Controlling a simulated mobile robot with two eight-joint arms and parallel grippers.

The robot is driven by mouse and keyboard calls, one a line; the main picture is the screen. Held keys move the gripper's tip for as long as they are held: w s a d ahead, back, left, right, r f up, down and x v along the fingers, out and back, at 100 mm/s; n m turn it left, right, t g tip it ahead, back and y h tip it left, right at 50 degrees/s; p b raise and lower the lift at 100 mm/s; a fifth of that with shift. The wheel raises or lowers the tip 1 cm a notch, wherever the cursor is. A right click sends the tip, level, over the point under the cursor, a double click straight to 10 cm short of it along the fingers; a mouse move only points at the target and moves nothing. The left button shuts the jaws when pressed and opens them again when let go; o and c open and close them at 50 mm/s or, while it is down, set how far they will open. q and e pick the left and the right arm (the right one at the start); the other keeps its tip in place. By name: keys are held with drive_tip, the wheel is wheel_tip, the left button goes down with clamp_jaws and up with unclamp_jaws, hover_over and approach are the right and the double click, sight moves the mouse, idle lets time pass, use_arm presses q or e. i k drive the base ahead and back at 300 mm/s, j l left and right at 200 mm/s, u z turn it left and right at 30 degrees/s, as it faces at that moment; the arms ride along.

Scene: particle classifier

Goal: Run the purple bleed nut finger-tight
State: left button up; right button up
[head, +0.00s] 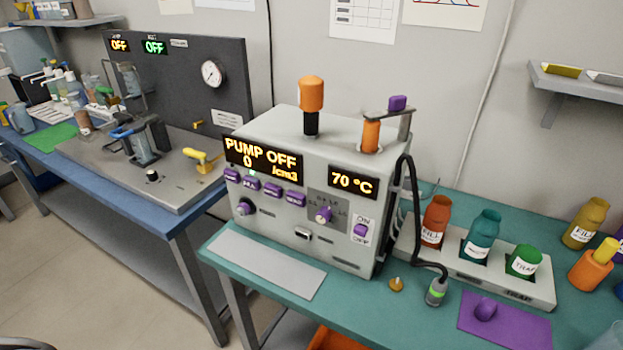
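A small purple piece (397,103) sits at the end of a grey bracket above an orange cylinder (370,135) on top of the white classifier box (300,150). A round purple knob-like piece (485,309) lies on a purple mat (520,325) at the front right of the teal table. I cannot tell for sure from this view which purple piece is the bleed nut. Threads and tightness are too small to see. Neither of my grippers is in view.
The display reads PUMP OFF. A bottle rack (535,288) holds several labelled bottles right of the box. A grey mat (265,264) lies clear in front.

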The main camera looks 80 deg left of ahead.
sight(243, 209)
drive_tip(key=k+j+u, duration=0.3)
drive_tip(key=j+u, duration=0.3)
drive_tip(key=u, duration=1.55)
